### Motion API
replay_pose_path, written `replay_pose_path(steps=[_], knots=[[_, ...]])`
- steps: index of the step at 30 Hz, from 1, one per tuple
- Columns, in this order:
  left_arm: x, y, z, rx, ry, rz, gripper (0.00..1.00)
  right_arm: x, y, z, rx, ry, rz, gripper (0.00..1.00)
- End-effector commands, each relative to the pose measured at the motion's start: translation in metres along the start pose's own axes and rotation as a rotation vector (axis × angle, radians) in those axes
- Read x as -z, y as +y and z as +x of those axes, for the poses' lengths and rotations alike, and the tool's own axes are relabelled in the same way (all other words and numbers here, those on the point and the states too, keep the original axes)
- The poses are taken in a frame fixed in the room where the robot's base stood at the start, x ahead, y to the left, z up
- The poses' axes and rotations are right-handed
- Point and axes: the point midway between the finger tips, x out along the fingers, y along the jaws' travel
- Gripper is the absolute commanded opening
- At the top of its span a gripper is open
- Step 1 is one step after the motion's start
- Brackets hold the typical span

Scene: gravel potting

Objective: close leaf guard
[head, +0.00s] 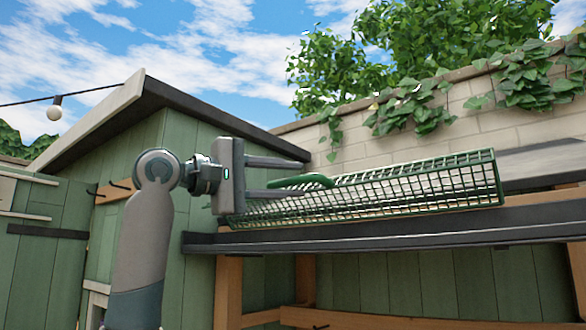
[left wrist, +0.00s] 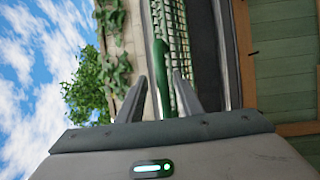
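The leaf guard (head: 400,190) is a long green wire-mesh panel above the dark gutter (head: 400,238) in the head view. Its mesh face shows from below, and its right end stands clear above the gutter; I cannot tell its exact angle. A green handle (head: 312,180) is on its left part. My left gripper (head: 300,177) is open at the handle, its fingers pointing right. In the left wrist view the green handle (left wrist: 162,85) shows between the two spread fingers (left wrist: 160,76), with the mesh (left wrist: 177,35) beyond. Contact cannot be told. My right gripper is not in view.
A green shed (head: 150,200) with a dark roof edge stands behind my left arm. A pale block wall (head: 400,145) with ivy runs behind the guard. Wooden posts (head: 228,290) stand under the gutter. Open sky lies above.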

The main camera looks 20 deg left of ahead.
Motion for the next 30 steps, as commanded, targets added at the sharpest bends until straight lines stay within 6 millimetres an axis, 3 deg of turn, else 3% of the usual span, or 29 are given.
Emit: replay_pose_path(steps=[5, 14, 19, 30], knots=[[0.0002, -0.0002, 0.0110, 0.001, 0.000, 0.000, 0.33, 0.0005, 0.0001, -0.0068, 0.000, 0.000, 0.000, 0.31], [0.0002, -0.0010, 0.0119, 0.000, 0.000, 0.000, 0.33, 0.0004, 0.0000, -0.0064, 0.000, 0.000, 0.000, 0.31], [0.0002, -0.0007, 0.0117, 0.000, 0.000, 0.000, 0.00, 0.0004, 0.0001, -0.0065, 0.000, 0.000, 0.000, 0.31], [-0.0003, -0.0040, 0.0104, -0.011, 0.000, 0.005, 0.00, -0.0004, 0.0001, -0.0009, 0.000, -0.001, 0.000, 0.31]])
